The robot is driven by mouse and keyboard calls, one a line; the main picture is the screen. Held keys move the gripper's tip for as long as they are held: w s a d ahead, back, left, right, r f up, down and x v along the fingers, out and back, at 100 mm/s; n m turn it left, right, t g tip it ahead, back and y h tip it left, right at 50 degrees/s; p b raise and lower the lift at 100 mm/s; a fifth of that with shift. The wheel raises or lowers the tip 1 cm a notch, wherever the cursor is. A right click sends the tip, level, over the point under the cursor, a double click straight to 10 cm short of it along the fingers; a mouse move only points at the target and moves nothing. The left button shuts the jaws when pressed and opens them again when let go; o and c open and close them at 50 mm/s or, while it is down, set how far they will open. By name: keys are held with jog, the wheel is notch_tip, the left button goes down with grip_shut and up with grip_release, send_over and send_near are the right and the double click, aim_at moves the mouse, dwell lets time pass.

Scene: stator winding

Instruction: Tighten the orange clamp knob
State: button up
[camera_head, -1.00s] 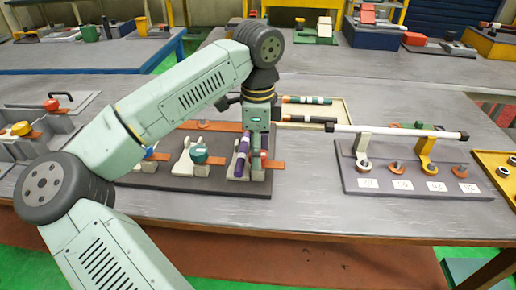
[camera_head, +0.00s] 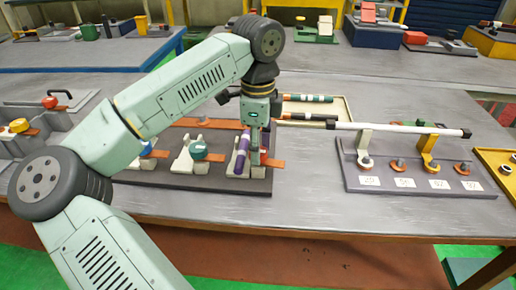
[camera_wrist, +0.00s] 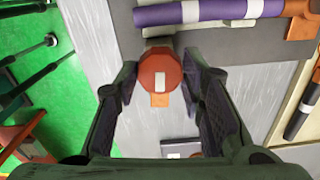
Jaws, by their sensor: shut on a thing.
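The orange clamp knob (camera_wrist: 153,64) shows in the wrist view as a red-orange, many-sided cap with a white mark on top. My gripper (camera_wrist: 159,74) has one finger on each side of it and is shut on it. An orange tab shows just below the knob. In the head view my gripper (camera_head: 256,152) points down at the right end of the dark fixture board (camera_head: 225,186), and its fingers hide the knob. A purple rod (camera_head: 242,152) with a white band lies just left of my gripper; the rod (camera_wrist: 180,14) also shows above the knob in the wrist view.
A teal knob clamp (camera_head: 199,150) and a blue one (camera_head: 146,149) stand left on the same board. A long white bar (camera_head: 395,128) rests across a rack (camera_head: 415,184) at right. A tray (camera_head: 342,108) with banded rods lies behind my gripper.

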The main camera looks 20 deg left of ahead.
jog(key=m+b, duration=0.2)
jog(key=m, duration=0.1)
jog(key=shift+f, duration=0.15)
jog(key=m+b, duration=0.2)
jog(key=m, duration=0.3)
jog(key=m+b, duration=0.1)
jog(key=m, duration=0.7)
jog(key=shift+r, duration=0.2)
jog(key=m, duration=0.4)
jog(key=shift+m, duration=0.3)
jog(key=m, duration=0.4)
jog(key=shift+w+r+m, duration=0.1)
jog(key=shift+m, duration=0.2)
jog(key=m, duration=0.4)
jog(key=shift+m, duration=2)
jog(key=shift+c, duration=0.2)
